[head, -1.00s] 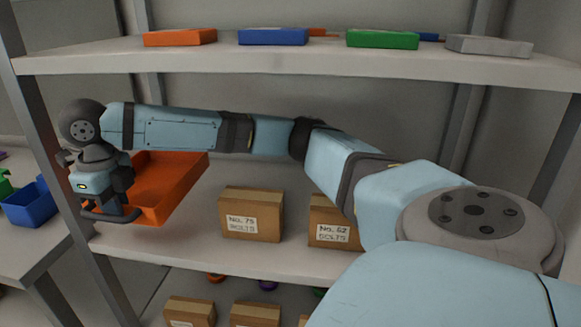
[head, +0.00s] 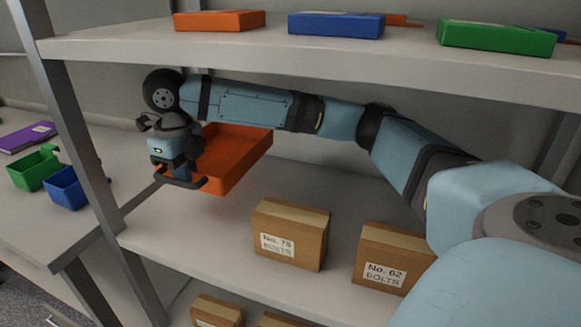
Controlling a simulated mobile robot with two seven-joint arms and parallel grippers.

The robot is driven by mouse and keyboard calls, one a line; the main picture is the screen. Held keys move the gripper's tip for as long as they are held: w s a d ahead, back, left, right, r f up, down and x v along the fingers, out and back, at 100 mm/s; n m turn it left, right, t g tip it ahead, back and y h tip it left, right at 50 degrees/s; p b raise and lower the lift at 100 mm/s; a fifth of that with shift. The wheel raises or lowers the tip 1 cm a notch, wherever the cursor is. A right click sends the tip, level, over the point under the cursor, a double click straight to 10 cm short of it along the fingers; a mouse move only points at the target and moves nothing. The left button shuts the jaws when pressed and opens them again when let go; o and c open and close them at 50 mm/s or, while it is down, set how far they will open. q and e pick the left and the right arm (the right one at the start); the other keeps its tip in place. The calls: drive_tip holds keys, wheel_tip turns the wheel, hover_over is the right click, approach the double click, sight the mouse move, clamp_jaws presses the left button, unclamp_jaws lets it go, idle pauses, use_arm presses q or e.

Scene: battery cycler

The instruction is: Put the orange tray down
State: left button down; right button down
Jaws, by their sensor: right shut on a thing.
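The orange tray (head: 240,172) is at the left end of the middle shelf (head: 190,225), near the shelf's left post. My right gripper (head: 186,182) is shut on the tray's near left edge. The arm reaches across from the right, above the boxes, and hides the tray's back left part. The tray looks roughly level. I cannot tell for sure whether its underside touches the shelf. My left gripper is not in view.
Two cardboard boxes, No. 75 (head: 290,234) and No. 62 (head: 390,258), stand on the middle shelf to the right. The upper shelf (head: 300,52) is close above my arm. The shelf post (head: 82,140) stands left. A side table (head: 40,225) holds green and blue bins.

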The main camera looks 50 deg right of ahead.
sight(197, 225)
wheel_tip(197, 225, down, 10)
drive_tip(key=shift+b, duration=1.2)
drive_tip(key=c, duration=1.3)
unclamp_jaws()
wheel_tip(197, 225, up, 12)
drive_tip(key=p, duration=0.3)
drive_tip(key=shift+a, duration=0.1)
